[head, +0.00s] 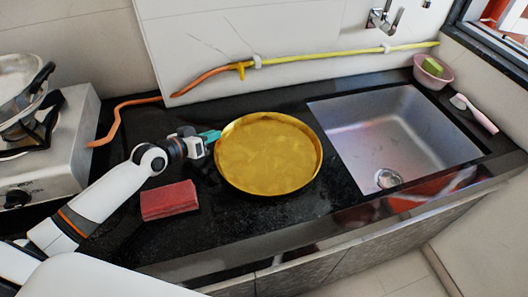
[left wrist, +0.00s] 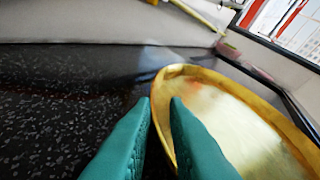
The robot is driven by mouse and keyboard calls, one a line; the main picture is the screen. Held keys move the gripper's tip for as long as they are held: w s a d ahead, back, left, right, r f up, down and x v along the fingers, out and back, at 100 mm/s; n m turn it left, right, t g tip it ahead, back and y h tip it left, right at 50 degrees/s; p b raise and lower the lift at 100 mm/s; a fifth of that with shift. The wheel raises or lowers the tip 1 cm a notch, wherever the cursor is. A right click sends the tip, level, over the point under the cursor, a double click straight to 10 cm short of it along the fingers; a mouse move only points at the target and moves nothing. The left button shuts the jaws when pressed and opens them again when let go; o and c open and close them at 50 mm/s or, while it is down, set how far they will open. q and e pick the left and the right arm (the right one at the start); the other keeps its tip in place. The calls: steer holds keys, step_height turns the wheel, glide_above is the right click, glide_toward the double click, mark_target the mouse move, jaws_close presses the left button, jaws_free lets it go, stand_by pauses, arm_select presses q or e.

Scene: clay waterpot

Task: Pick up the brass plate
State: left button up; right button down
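The brass plate (head: 268,152) is a round, shallow golden dish lying flat on the black counter, left of the sink. My left gripper (head: 210,136) has teal fingers and is at the plate's upper left edge. In the left wrist view, the plate (left wrist: 235,125) fills the lower right. There the two fingertips of my left gripper (left wrist: 162,99) are a small gap apart, and the plate's rim runs into that gap. I cannot tell whether the fingers press on the rim. My right gripper is not in view.
A red block (head: 169,200) lies on the counter below my left gripper. A steel sink (head: 395,140) is on the right. A stove with a pot (head: 20,90) stands at the left. A yellow and orange hose (head: 300,61) runs along the back wall. A pink bowl (head: 433,75) sits at the back right.

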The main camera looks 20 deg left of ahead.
mark_target(227, 131)
arm_select(q)
steer(key=shift+x, duration=0.9)
steer(key=x, duration=0.5)
steer(key=shift+s+a+f, duration=0.1)
steer(key=shift+s, duration=0.1)
jaws_close()
